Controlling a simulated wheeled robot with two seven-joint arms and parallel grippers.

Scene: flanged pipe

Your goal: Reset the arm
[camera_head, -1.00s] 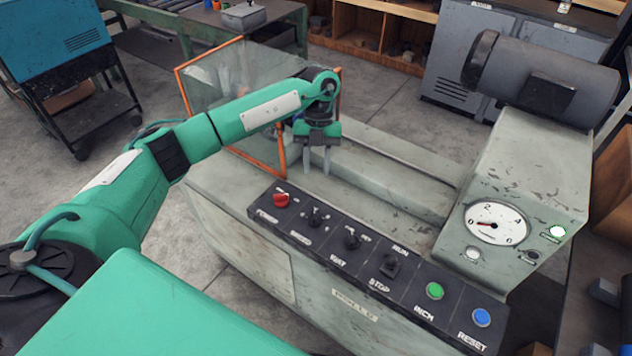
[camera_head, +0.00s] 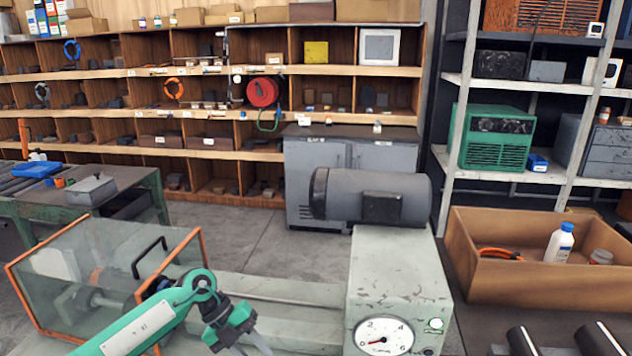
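My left arm comes in at the bottom left, and its green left gripper (camera_head: 252,347) hangs low over the machine bed. Its two grey fingers look apart with nothing between them; their tips are cut off by the lower edge. The clear guard (camera_head: 110,270) with an orange frame and black handle stands left of the gripper. The control panel is out of view. My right gripper is not in view.
A grey motor (camera_head: 370,196) tops the machine. A cardboard box (camera_head: 485,275) with a white bottle (camera_head: 560,245) is at right. A green bench (camera_head: 60,205) is at left. Shelves (camera_head: 210,150) and a grey cabinet (camera_head: 340,150) stand behind. Floor (camera_head: 255,240) between is clear.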

